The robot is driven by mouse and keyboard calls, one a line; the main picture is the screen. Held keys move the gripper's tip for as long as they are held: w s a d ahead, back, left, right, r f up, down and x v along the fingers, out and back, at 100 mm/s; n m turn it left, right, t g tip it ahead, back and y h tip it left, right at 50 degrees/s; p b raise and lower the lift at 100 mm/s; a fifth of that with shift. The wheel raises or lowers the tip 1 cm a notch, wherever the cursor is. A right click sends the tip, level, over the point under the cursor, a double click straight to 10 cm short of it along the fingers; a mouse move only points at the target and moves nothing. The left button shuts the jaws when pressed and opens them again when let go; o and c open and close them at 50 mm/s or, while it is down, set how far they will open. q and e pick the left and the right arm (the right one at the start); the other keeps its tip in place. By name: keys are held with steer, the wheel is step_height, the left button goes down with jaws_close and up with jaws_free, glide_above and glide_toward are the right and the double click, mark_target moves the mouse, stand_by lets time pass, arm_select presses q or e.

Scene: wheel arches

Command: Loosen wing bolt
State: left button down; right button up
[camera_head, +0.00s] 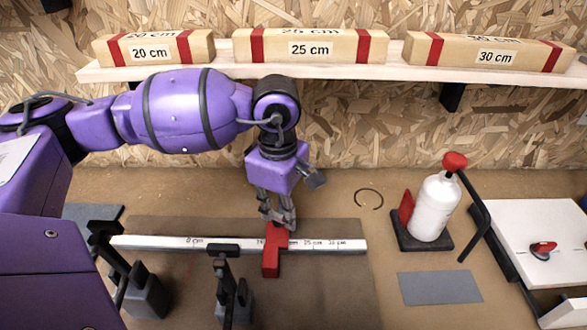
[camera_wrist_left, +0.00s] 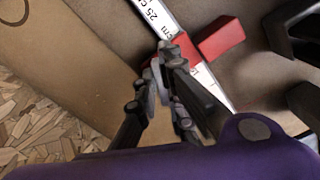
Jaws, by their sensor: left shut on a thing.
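A red slider (camera_head: 271,263) sits across the white ruler bar (camera_head: 335,245), between the 0 cm mark and the 25 cm mark. It also shows in the left wrist view (camera_wrist_left: 221,38). My left gripper (camera_head: 282,222) points down over the slider's back part, at the bar. In the left wrist view its fingertips (camera_wrist_left: 165,55) are closed together at the slider beside the bar. They are shut on a small part there, which I take to be the wing bolt; the fingers hide nearly all of it. My right gripper is in neither view.
Two dark clamp stands (camera_head: 148,295) (camera_head: 232,300) hold the bar's left part. To the right stand a white bottle with a red cap (camera_head: 434,208) and a white board with a red knob (camera_head: 543,250). A shelf (camera_head: 340,72) with labelled wooden blocks runs behind.

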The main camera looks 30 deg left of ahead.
arm_select(q)
steer(key=n, duration=0.5)
steer(key=shift+w+a, duration=0.1)
steer(key=shift+w, duration=0.1)
steer(key=shift+f+n, duration=0.1)
steer(key=shift+n, duration=1)
steer(key=c, duration=1.9)
jaws_free()
steer(key=shift+o, duration=0.2)
step_height(320, 180, up, 12)
